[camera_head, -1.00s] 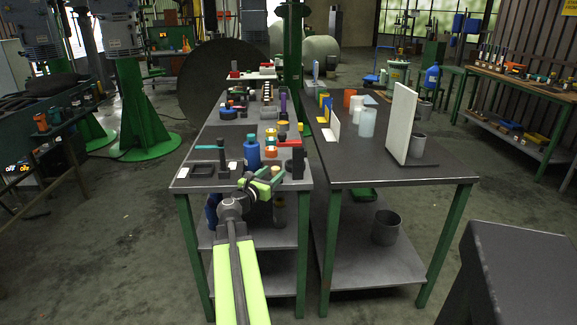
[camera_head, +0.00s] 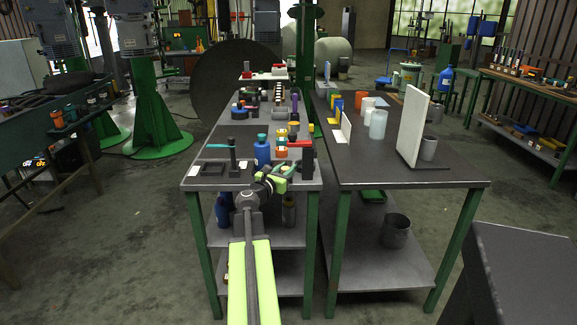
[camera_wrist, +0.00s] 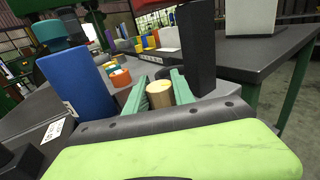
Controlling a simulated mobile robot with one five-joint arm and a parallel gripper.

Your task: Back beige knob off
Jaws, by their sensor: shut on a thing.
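The beige knob (camera_wrist: 159,94) shows in the wrist view as a short, upright-looking cylinder with a flat, pale yellowish top. It sits between the two green fingers of my gripper (camera_wrist: 158,90), which are shut on it. The knob is too small to make out there. What the knob is mounted on is hidden behind my gripper's body in the wrist view.
A blue bottle (camera_wrist: 77,88) stands left of my gripper and a black post (camera_wrist: 197,48) stands close on its right.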

